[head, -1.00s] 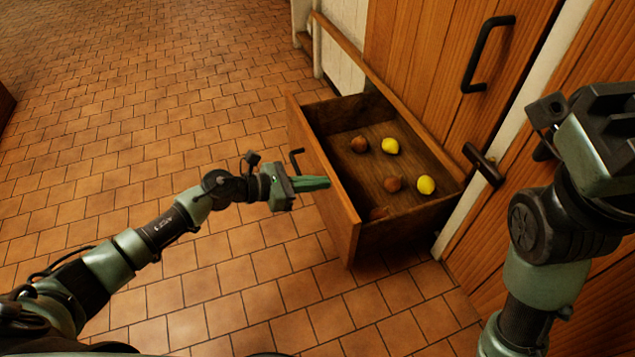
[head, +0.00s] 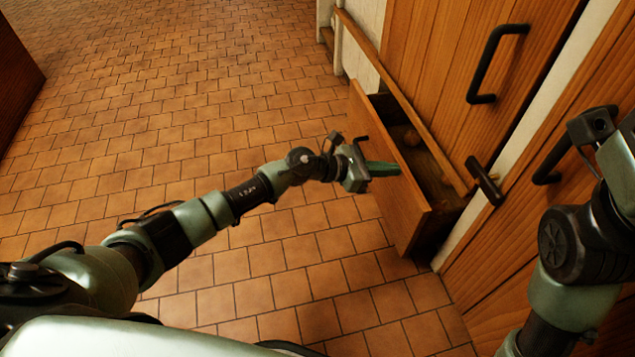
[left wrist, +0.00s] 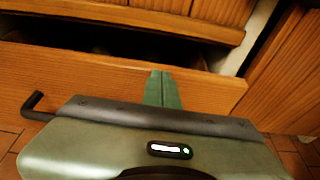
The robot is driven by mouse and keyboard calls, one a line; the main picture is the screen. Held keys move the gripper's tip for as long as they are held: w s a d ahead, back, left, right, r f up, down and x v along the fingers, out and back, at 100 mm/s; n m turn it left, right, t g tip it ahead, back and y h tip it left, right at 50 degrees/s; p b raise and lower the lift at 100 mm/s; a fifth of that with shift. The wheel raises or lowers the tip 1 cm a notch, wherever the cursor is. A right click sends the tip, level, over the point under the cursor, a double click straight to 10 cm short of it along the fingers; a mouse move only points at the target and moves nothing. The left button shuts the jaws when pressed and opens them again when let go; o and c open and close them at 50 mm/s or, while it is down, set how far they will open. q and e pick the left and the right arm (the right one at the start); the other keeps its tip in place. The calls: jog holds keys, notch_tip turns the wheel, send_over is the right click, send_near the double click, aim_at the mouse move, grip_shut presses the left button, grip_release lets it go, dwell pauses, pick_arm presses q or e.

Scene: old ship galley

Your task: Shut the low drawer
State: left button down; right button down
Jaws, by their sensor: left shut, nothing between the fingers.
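The low drawer (head: 392,165) is a wooden drawer at floor level, partly open, with its front standing out from the cabinet. Through the gap a brown round item (head: 411,138) shows inside; the rest of the contents is hidden. My left gripper (head: 384,169) is shut and empty, its green fingertips at the outer face of the drawer front. In the left wrist view the green fingers (left wrist: 162,90) meet the drawer front (left wrist: 75,82), with the dark gap behind it. The dark drawer handle (left wrist: 34,106) is beside the gripper, not held. My right gripper is outside the frame.
Wooden cabinet doors with dark handles (head: 497,62) rise above and beside the drawer. A dark latch (head: 484,181) sticks out near the drawer's right end. My right arm is close to the doors on the right. The tiled floor (head: 200,120) is clear.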

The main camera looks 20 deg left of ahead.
pick_arm(q)
jog(key=shift+w+d+b, duration=0.15)
jog(key=shift+w+d, duration=0.35)
jog(key=shift+d, duration=0.3)
jog(key=shift+w+d+b, duration=0.1)
jog(key=shift+w+d, duration=0.45)
jog(key=shift+d, duration=0.2)
jog(key=shift+w+d+b, duration=0.15)
jog(key=shift+w+d, duration=0.35)
jog(key=shift+d, duration=0.3)
jog(key=shift+a+f, duration=0.1)
jog(key=shift+a, duration=0.05)
